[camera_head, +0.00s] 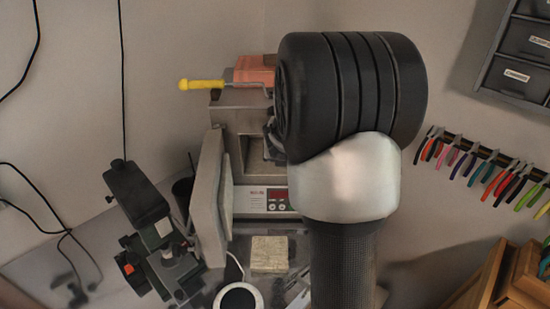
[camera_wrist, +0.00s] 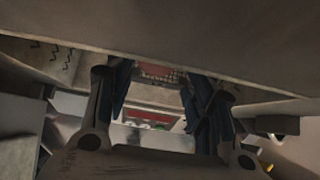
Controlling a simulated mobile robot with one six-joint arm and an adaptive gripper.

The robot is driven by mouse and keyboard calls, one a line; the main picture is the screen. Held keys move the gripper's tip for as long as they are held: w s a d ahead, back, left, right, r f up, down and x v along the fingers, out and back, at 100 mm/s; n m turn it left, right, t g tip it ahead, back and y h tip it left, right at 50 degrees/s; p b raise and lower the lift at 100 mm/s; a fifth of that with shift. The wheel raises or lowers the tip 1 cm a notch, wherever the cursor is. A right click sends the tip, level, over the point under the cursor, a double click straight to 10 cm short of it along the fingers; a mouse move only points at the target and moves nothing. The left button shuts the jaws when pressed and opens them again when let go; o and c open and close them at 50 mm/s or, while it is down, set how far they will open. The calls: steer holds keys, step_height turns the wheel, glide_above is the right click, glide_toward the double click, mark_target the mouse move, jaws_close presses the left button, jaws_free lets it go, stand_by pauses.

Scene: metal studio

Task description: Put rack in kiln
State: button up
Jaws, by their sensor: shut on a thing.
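The kiln (camera_head: 247,123) is a grey box with a red-digit control panel below its opening. Its thick door (camera_head: 211,198) stands open to the left. My arm covers the right part of the opening and hides most of my gripper in the head view. In the wrist view my gripper (camera_wrist: 158,92) is at the kiln's mouth, under a broad pale edge, with zigzag coils on the wall beyond. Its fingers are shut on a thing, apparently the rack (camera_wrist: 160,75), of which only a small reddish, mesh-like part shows. The rest is hidden or too dark to tell.
An orange block (camera_head: 254,69) and a yellow-handled tool (camera_head: 201,85) lie on the kiln. A pale block (camera_head: 269,254) and a round white-rimmed item (camera_head: 238,297) are in front. A dark device (camera_head: 139,195) stands left of the door. Pliers (camera_head: 487,172) hang right.

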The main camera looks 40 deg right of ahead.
step_height(320, 180, down, 4)
steer(key=b, duration=0.3)
steer(key=shift+r+b, duration=0.1)
steer(key=shift+b, duration=0.25)
steer(key=shift+r, duration=0.15)
steer(key=o, duration=1.1)
steer(key=shift+f, duration=0.2)
steer(key=shift+o, duration=0.2)
